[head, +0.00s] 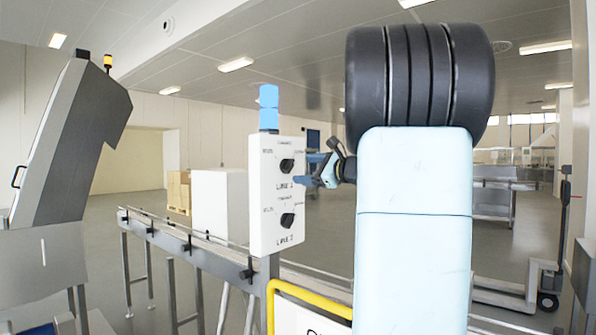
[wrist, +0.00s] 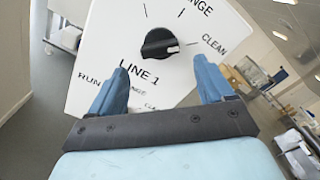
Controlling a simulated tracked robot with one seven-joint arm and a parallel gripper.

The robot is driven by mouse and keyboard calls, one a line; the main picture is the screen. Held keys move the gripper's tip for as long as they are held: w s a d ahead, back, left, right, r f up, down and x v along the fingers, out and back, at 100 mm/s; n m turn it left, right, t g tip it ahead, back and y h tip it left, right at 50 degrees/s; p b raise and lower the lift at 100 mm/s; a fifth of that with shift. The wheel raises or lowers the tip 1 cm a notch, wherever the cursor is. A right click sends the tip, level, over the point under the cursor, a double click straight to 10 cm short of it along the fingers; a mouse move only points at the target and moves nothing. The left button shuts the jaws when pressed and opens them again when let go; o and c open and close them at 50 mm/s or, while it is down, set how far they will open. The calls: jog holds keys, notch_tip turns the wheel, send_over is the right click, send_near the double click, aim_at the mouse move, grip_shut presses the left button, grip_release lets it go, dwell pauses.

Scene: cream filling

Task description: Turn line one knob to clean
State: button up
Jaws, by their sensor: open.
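The line one knob (wrist: 159,43) is a black rotary knob on a white panel (wrist: 100,45) above the text LINE 1. Its white mark is on the right side, toward the CLEAN label and its tick. In the head view, the knob (head: 287,166) is the upper one on the panel (head: 262,205). My gripper (wrist: 161,64) is open, with its blue fingers apart below the knob on either side in the wrist view. In the head view, my gripper (head: 309,170) is just right of the knob. Whether a finger touches the panel is unclear.
A second black knob (head: 287,220) sits lower on the panel, for line 2. A blue stack light (head: 268,107) tops the panel. A conveyor (head: 200,245) and a yellow rail (head: 310,300) run below it. A grey machine (head: 72,145) stands at left.

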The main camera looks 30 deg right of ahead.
jog(key=v, duration=0.9)
